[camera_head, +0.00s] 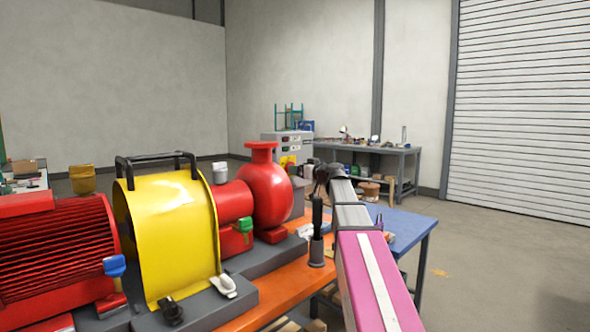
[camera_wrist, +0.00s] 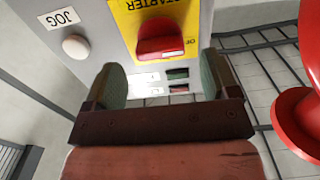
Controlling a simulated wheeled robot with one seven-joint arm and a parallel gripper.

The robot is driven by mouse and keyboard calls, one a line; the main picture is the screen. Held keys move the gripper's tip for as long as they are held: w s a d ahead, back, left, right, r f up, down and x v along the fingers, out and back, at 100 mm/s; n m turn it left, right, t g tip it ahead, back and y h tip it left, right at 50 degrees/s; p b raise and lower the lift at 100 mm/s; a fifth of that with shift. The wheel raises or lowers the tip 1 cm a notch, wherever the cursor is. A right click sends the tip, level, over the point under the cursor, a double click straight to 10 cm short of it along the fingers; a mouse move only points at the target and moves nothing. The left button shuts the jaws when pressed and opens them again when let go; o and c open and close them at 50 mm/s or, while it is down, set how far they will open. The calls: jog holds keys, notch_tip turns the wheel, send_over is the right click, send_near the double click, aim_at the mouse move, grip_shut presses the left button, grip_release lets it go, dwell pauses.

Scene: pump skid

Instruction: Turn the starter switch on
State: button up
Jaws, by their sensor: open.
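The starter switch is a red knob (camera_wrist: 160,38) on a yellow plate (camera_wrist: 124,22) marked STARTER, on a grey panel in the wrist view. Lettering that looks like part of OFF shows at the plate's right. My gripper (camera_wrist: 162,72) is open and empty, its two fingers spread wide. The knob shows beyond the fingertips, between their lines; I see no contact. In the head view the grey starter box (camera_head: 268,142) with its yellow plate (camera_head: 287,161) stands beyond the red pump. My gripper (camera_head: 318,174) is small and dark there, near the box.
A white JOG button (camera_wrist: 76,47) sits left of the knob. A red rounded part (camera_wrist: 298,115) is close on the right in the wrist view. The red pump (camera_head: 266,185) and yellow guard (camera_head: 170,235) stand left of my arm. A blue table (camera_head: 408,225) lies to the right.

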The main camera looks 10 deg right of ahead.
jog(key=shift+x, duration=1.55)
jog(key=c, duration=0.9)
jog(key=shift+c, duration=0.2)
